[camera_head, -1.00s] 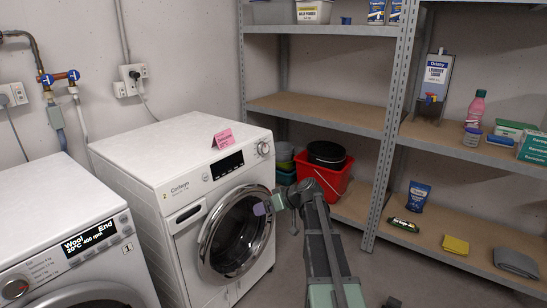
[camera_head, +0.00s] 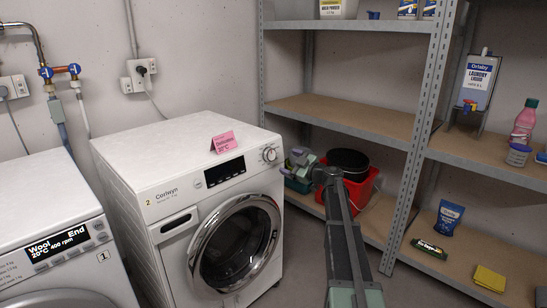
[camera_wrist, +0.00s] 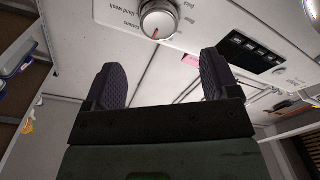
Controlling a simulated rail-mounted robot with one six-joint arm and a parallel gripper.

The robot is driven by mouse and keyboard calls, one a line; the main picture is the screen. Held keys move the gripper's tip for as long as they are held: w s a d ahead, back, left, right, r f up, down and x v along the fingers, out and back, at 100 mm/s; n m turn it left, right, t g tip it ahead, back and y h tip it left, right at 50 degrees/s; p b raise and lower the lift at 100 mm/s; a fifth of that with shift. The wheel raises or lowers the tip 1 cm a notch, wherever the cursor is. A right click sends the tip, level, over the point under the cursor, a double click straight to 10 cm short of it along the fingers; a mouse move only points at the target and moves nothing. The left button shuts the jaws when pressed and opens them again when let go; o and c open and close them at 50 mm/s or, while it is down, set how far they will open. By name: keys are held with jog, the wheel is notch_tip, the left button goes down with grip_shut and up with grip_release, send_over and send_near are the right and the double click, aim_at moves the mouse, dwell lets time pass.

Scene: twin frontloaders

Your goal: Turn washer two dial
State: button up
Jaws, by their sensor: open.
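Washer two (camera_head: 165,175) is the white frontloader marked 2, with its round door shut. Its silver dial (camera_head: 269,155) sits at the right end of the front panel, right of a dark display. In the wrist view the dial (camera_wrist: 158,20) is at the top middle, with a red mark on its lower edge and printed programme names around it. My gripper (camera_head: 298,158) is right of the dial, apart from it. In the wrist view my gripper (camera_wrist: 162,75) is open and empty, its two dark fingers pointing towards the dial, which shows beyond the gap between them.
A pink card (camera_head: 223,141) stands on washer two. Washer one (camera_head: 45,195), its display lit, is at the left. A metal shelf unit (camera_head: 425,120) stands at the right. A red bucket (camera_head: 362,190) and a black tub (camera_head: 348,160) are behind my arm.

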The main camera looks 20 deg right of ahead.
aim_at(272, 155)
jog(key=x, duration=0.8)
jog(key=shift+w+a, duration=0.1)
jog(key=shift+w, duration=0.3)
jog(key=c, duration=0.9)
